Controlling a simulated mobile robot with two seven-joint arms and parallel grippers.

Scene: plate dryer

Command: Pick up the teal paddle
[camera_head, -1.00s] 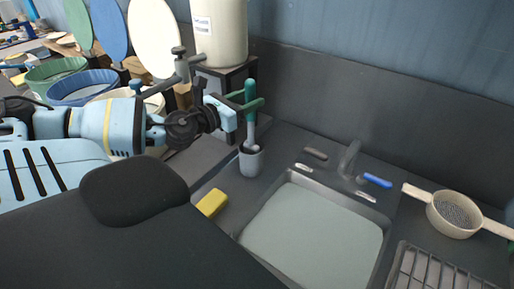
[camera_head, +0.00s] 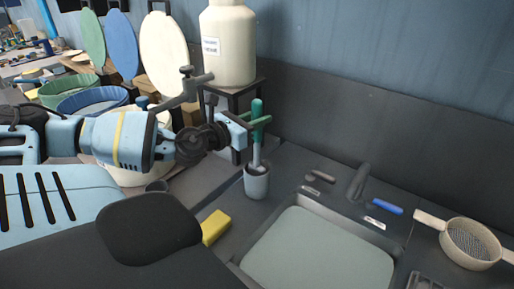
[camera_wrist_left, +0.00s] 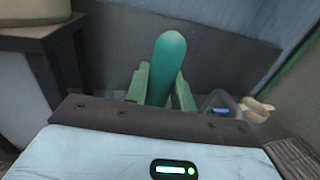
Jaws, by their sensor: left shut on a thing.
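The teal paddle (camera_head: 256,108) stands upright, its lower end inside a grey cup (camera_head: 256,182) to the left of the sink. My left gripper (camera_head: 258,122) is shut on the upper part of its handle. In the left wrist view the rounded teal handle (camera_wrist_left: 167,68) sits between the two green fingers (camera_wrist_left: 158,88). The paddle's lower end is hidden by the cup. My right gripper is not in view.
A sink (camera_head: 318,255) with a faucet (camera_head: 357,182) lies to the right, and a strainer (camera_head: 468,245) beyond it. A yellow sponge (camera_head: 215,227) lies in front of the cup. A cream container (camera_head: 228,45) stands on a dark stand behind the gripper.

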